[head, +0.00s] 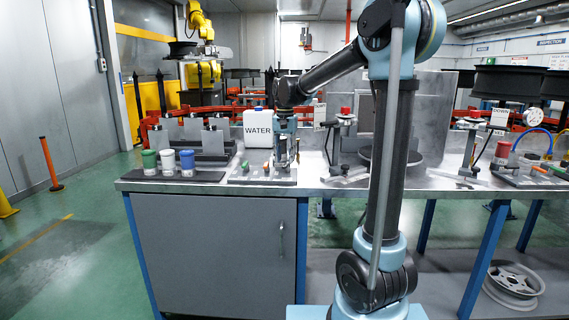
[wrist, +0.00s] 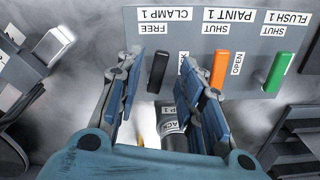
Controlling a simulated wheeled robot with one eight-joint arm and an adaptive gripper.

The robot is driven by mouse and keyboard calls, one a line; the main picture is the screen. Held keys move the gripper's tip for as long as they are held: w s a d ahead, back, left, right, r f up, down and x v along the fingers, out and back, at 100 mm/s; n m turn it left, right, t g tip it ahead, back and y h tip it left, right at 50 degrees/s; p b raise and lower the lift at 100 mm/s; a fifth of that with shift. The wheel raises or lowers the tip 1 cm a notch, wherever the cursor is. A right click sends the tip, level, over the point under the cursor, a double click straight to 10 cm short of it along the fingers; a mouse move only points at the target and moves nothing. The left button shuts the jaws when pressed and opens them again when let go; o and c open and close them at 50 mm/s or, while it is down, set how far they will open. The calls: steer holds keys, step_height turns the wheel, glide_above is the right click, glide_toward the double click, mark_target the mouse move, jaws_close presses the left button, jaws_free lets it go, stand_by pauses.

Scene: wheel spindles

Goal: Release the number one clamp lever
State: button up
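The number one clamp lever is the black lever (wrist: 157,72), under the upside-down CLAMP 1 label (wrist: 163,13) in the wrist view. A FREE label (wrist: 155,28) sits at its upper end; the label to its right is mostly hidden by a finger. My gripper (wrist: 160,82) is open, with one finger on each side of the black lever. A gap shows on both sides, and I cannot tell the height difference. In the head view my gripper (head: 284,158) is low over the right part of the lever panel (head: 262,181); the black lever is not clear there.
An orange PAINT 1 lever (wrist: 218,70) is close beside my right finger. A green FLUSH 1 lever (wrist: 275,72) is farther right. A white water container (head: 257,129) stands behind the panel. Green, white and blue-lidded cups (head: 168,163) stand to its left on the bench.

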steer(key=shift+f, duration=1.2)
jaws_close()
steer(key=shift+d+n, duration=0.25)
steer(key=shift+n, duration=0.5)
steer(key=shift+d+n, duration=0.2)
steer(key=shift+n, duration=0.55)
